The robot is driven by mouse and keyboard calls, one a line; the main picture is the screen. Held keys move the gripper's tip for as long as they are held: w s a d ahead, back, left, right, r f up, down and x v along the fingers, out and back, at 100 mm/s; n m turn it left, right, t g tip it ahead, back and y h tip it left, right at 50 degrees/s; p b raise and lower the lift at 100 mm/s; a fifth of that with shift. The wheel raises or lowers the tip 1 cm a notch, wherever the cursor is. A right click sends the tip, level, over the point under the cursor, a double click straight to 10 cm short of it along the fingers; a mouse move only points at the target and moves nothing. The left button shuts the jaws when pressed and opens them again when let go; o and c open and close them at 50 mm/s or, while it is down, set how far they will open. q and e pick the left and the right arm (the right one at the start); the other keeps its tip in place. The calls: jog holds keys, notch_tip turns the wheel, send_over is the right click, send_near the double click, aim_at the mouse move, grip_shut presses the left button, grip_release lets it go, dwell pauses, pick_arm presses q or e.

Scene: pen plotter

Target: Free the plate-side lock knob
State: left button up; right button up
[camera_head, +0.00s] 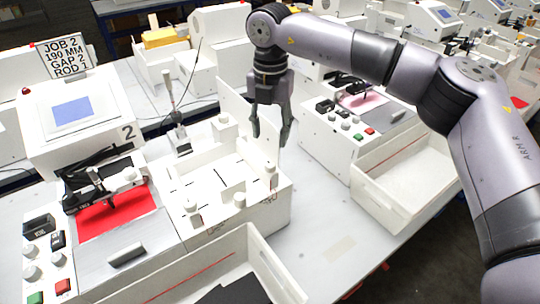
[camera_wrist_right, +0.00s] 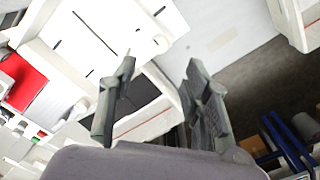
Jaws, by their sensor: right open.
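The white plotter (camera_head: 75,125) marked 2 stands at the left, with a red sheet (camera_head: 115,212) under its carriage. Beside it is a white box-like fixture (camera_head: 250,215) with slots in its top. Small pale knobs stand on it: a left one (camera_head: 191,207), a front one (camera_head: 239,201) and one at the right corner (camera_head: 270,172). I cannot tell which is the plate-side lock knob. My right gripper (camera_head: 270,138) points down above the right corner knob, open and empty, apart from it. Its fingers also show in the right wrist view (camera_wrist_right: 160,75). My left gripper is out of view.
A sign (camera_head: 64,57) reads JOB 2, 190 MM, GAP 2, ROD 1. A white open tray (camera_head: 220,262) lies in front of the fixture. An upright stand (camera_head: 178,135) rises behind it. A second plotter (camera_head: 355,130) and its tray (camera_head: 410,185) stand to the right.

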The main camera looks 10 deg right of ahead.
aim_at(270, 164)
notch_tip(270, 164, down, 9)
jog(key=shift+f+p, duration=0.2)
jog(key=shift+p, duration=1)
jog(key=shift+c, duration=0.3)
grip_shut()
